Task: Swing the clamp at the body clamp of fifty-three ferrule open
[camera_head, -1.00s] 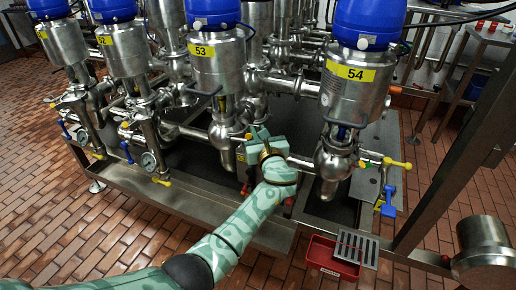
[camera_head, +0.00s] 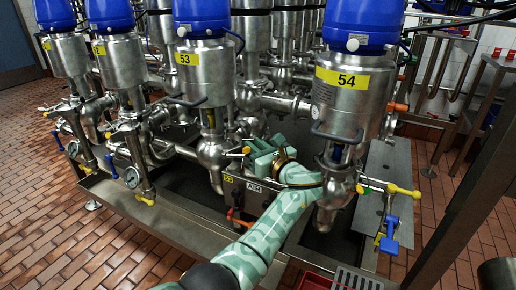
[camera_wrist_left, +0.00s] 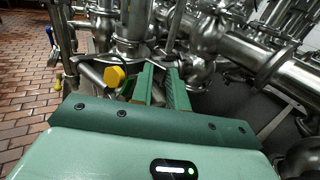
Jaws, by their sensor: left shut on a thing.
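Valve 53 (camera_head: 203,70) is a steel cylinder with a blue cap and a yellow number label. Its rounded lower body (camera_head: 211,155) stands left of my left gripper (camera_head: 256,151). A yellow knob (camera_head: 246,150) sticks out at the gripper's tip, beside the body; in the left wrist view the yellow knob (camera_wrist_left: 115,75) is just left of the green fingers (camera_wrist_left: 158,86). My left gripper is shut on what seems to be the clamp handle with this knob. The clamp ring itself is not clear, so I cannot tell its position. My right gripper is not in view.
Valve 54 (camera_head: 342,85) stands close on the right, its lower body beside my left wrist. Small label plates (camera_head: 252,188) hang below the gripper. A blue handle (camera_head: 389,240) and yellow-ended bars are at right. A red tray (camera_head: 315,283) lies at the bottom. Brick floor is open at left.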

